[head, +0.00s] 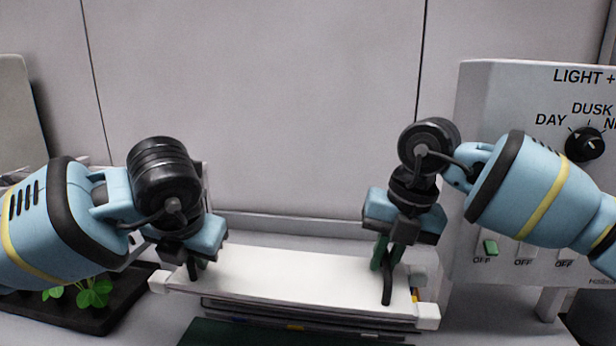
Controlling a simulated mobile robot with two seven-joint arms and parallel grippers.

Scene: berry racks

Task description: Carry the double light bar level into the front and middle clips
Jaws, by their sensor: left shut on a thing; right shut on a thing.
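The double light bar (290,280) is a long white bar with white blocks at its ends, low in the middle of the head view. Its right end sits lower in the picture than its left end; I cannot tell whether that is tilt or perspective. My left gripper (194,264) points down and is shut at the bar's left part. My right gripper (384,268) is shut at its right part, by a dark handle-like piece. The fingertips are partly hidden. I cannot make out the front and middle clips.
Below the bar are thin stacked layers and a dark green surface (240,333). A dark tray (112,312) with green seedlings (95,292) lies at left. A light control panel (480,150) with a dial (585,144) and switches stands at right. A grey wall (260,110) is behind.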

